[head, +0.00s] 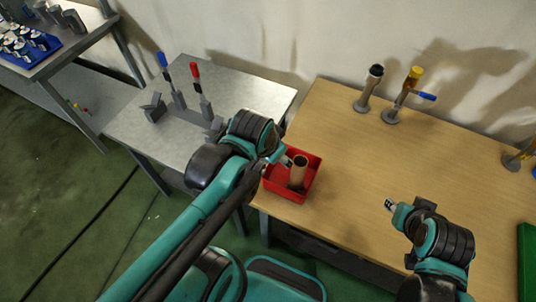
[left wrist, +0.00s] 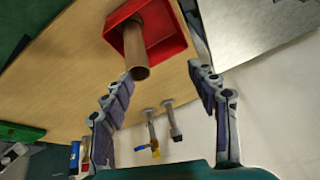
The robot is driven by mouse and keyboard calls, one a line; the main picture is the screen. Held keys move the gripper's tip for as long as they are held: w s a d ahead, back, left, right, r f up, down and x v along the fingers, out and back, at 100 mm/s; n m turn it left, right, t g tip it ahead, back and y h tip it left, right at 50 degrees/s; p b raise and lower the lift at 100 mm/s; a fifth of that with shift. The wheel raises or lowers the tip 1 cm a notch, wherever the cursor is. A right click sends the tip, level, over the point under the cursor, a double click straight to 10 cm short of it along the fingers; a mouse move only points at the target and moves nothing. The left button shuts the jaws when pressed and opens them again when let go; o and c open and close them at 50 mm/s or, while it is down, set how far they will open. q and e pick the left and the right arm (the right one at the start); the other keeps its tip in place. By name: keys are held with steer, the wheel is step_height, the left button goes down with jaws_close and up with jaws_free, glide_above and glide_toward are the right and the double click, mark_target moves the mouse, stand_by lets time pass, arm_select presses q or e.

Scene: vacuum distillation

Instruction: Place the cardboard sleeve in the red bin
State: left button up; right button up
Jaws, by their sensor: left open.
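The cardboard sleeve (head: 298,172) is a brown tube standing inside the red bin (head: 314,182) on the wooden table, near its left front corner. In the left wrist view the sleeve (left wrist: 136,52) sits within the bin (left wrist: 173,42), with its open end toward the camera. My left gripper (head: 281,159) is beside the bin in the head view. Its fingers (left wrist: 165,88) are spread apart with nothing between them, and the sleeve is beyond them, apart from both. My right gripper (head: 390,205) is over the table's front part, away from the bin; its fingers are too small to judge.
The wooden table (head: 420,150) has clear room in the middle. Metal stands (head: 368,90) with yellow and blue valves are at its back. A grey metal table (head: 240,95) with red and blue handled clamps is on the left. A green item (head: 526,250) lies at the far right.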

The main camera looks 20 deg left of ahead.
arm_select(q)
steer(key=s+a+n+t, duration=0.1)
steer(key=n, duration=0.1)
steer(key=s+n+t, duration=0.1)
steer(key=shift+a+r+n, duration=0.2)
steer(key=shift+a+n, duration=0.15)
steer(key=shift+n, duration=0.05)
step_height(320, 180, down, 8)
steer(key=b, duration=0.8)
steer(key=shift+f, duration=0.25)
